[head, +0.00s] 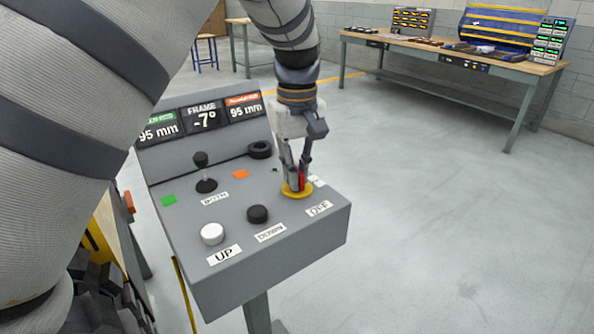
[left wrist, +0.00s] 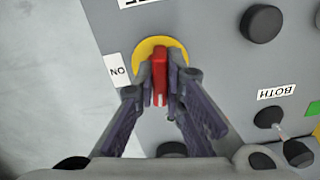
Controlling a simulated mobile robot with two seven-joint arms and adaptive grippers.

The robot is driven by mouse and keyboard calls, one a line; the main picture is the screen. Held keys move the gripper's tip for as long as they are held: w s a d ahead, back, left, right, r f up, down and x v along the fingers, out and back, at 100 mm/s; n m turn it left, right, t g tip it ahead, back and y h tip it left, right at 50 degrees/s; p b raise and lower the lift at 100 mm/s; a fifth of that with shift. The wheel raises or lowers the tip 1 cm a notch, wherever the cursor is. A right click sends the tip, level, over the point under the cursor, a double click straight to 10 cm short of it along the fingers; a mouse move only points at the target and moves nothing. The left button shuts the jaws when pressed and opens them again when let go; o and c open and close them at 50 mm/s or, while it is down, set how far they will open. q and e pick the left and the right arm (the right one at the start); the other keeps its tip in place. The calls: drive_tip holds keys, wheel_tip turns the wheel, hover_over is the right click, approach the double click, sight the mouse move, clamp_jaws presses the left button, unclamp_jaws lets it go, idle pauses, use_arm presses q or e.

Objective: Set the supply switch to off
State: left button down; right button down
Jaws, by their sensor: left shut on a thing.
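The supply switch (head: 302,181) is a red bar handle on a round yellow plate (head: 297,193) at the right of the grey console. My left gripper (head: 298,178) comes down from above and is shut on the red handle. In the left wrist view the handle (left wrist: 160,70) stands between my fingers (left wrist: 160,98), its length running up and down the picture, with a white mark at its lower end. An ON label (left wrist: 118,70) lies left of the plate there. The OFF label (head: 319,208) lies on the console's near side of the plate. My right gripper is out of view.
The console (head: 270,268) also carries a white UP button (head: 212,234), a black button (head: 257,214), a black joystick (head: 204,172) and a black knob (head: 260,149). Its displays (head: 203,117) read 95 mm, -7° and 95 mm. A workbench (head: 455,55) stands far back; the floor at right is clear.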

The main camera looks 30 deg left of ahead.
use_arm(q)
drive_tip(key=shift+n, duration=0.9)
drive_tip(key=c, duration=1.7)
unclamp_jaws()
wheel_tip(320, 180, up, 12)
drive_tip(key=shift+r, duration=0.1)
